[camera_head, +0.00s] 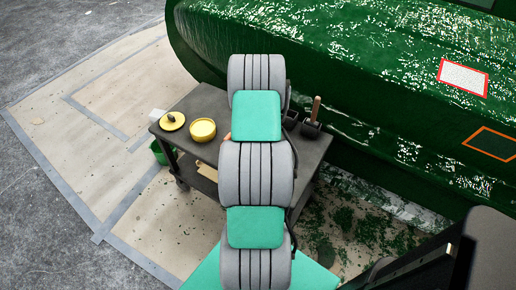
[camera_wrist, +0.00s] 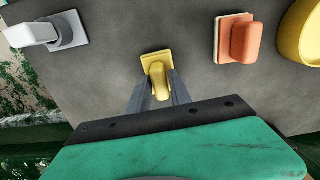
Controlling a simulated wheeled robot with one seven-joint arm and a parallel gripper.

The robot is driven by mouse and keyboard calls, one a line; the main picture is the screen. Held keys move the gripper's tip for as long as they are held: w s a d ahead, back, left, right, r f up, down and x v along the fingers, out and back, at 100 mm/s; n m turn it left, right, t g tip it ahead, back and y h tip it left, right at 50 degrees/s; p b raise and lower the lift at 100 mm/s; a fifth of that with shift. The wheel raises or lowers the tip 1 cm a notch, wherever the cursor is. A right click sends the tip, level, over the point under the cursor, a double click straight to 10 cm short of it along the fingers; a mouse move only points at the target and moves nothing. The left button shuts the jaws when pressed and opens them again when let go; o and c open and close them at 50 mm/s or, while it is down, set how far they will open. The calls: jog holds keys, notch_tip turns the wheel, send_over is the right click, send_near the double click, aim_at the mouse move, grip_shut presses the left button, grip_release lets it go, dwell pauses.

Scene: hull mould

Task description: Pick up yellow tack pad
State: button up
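The yellow tack pad (camera_wrist: 157,66), a small square plate with an upright rounded handle, is on the grey cart top in the wrist view. My gripper (camera_wrist: 161,88) reaches down to it, with one finger on each side of the handle. The fingers lie close against the handle and appear shut on it. The pad looks flat, and I see no clear gap beneath it. In the head view my arm covers the pad and my gripper.
The wrist view shows an orange pad (camera_wrist: 236,38), a pale grey pad (camera_wrist: 68,30) and a yellow bowl (camera_wrist: 305,35). In the head view, a yellow dish (camera_head: 172,121) and dark wooden-handled tools (camera_head: 311,127) share the cart (camera_head: 180,141). The green hull (camera_head: 350,60) rises behind.

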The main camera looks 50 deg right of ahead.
grip_shut()
jog(key=shift+r, duration=0.1)
dwell(0.3)
